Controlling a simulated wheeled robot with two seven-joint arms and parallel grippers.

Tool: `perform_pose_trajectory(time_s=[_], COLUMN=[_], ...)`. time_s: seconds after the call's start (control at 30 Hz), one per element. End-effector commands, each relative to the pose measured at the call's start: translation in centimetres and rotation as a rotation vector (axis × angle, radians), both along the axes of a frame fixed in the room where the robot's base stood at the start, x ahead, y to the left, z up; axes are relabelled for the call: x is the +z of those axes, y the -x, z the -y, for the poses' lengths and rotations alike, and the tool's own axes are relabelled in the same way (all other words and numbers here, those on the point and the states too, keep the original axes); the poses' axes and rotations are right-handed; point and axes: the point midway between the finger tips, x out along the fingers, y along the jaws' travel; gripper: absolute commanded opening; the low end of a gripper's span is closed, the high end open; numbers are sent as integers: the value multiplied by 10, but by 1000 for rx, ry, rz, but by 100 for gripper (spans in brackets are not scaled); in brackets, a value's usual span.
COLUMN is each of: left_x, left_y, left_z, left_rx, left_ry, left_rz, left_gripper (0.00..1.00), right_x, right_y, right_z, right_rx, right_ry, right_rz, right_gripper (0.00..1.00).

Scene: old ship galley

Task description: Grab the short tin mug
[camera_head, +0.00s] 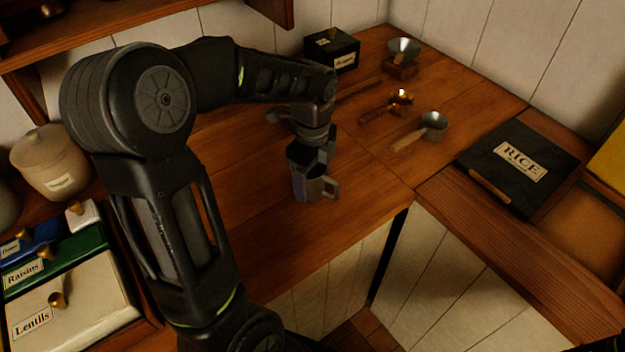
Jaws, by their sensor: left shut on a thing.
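The short tin mug (316,188) is a small grey cup on the wooden counter (270,235), near its front edge. Its handle points to the right. My left gripper (306,172) reaches down over the mug from above and is shut on it. The gripper hides the mug's upper part and left side. I cannot tell whether the mug's base touches the counter.
Metal scoops with wooden handles (432,124) lie to the right on the counter. A black box (332,48) stands at the back. A black rice bin lid (518,165) is at the right. Labelled bins (75,290) and a lidded crock (50,165) are at the left.

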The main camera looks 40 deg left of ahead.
Motion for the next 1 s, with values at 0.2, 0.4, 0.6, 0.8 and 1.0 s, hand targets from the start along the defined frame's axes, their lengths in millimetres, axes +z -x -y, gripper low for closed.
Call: perform_pose_trajectory(time_s=[0.2,0.4,0.6,0.8,1.0], left_x=[0,0,1,16,53], left_y=[0,0,0,-1,-1], left_z=[0,0,0,0,0], left_rx=[0,0,0,0,0], left_ry=[0,0,0,0,-1], left_rz=[0,0,1,3,6], left_gripper=[36,23,23,23,23], right_x=[0,0,0,-2,-6], right_y=[0,0,0,0,-1], right_z=[0,0,0,0,0], right_rx=[0,0,0,0,1], right_ry=[0,0,0,0,-2], right_rz=[0,0,0,1,2], right_gripper=[0,0,0,0,0])
